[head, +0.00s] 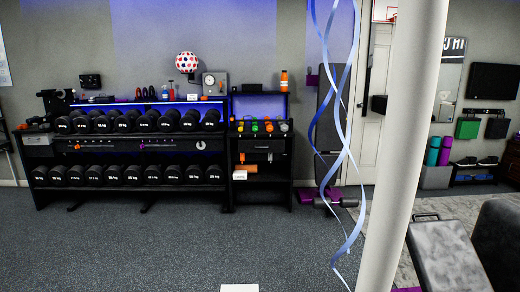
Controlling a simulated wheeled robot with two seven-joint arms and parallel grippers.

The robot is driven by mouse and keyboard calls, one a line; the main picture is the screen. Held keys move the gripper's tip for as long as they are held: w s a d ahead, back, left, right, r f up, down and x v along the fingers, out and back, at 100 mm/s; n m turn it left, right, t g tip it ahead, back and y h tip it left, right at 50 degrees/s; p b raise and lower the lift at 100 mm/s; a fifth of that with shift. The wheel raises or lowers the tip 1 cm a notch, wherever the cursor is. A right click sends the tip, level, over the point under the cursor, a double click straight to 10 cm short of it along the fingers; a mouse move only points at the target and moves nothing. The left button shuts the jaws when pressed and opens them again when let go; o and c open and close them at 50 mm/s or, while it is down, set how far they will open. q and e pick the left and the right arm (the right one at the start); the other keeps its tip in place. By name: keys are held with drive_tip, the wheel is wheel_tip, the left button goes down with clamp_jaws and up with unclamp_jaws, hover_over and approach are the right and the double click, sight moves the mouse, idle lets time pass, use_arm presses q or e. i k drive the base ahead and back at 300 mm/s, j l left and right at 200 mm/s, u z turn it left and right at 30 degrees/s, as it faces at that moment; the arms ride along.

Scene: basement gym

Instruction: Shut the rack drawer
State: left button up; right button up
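The dark drawer (262,146) is in the narrow shelf unit (234,190) at the right end of the dumbbell rack (45,150). It sits under a shelf with several small coloured items and has a handle on its front. From this distance I cannot tell how far it stands out. Neither of my grippers is in view.
Grey speckled floor (200,250) lies clear before the rack. A pale column (405,130) stands close on the right, with blue streamers (345,150) hanging beside it. A grey padded bench (448,255) is at the lower right. A ball (187,62) is above the rack.

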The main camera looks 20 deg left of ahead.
sight(246, 145)
drive_tip(key=j, duration=0.8)
drive_tip(key=i+j, duration=0.15)
drive_tip(key=j, duration=0.65)
drive_tip(key=i+j, duration=0.15)
drive_tip(key=j, duration=0.25)
drive_tip(key=i+j, duration=0.15)
drive_tip(key=j, duration=0.2)
drive_tip(key=i+j, duration=0.15)
drive_tip(key=j, duration=0.25)
drive_tip(key=i+j, duration=0.15)
drive_tip(key=j, duration=0.2)
drive_tip(key=i+j, duration=0.15)
drive_tip(key=j, duration=0.25)
drive_tip(key=i+j, duration=0.25)
drive_tip(key=i, duration=0.2)
drive_tip(key=i+j, duration=0.2)
drive_tip(key=i, duration=0.2)
drive_tip(key=i+j, duration=0.25)
drive_tip(key=i, duration=0.2)
drive_tip(key=i+j, duration=0.25)
drive_tip(key=i, duration=0.2)
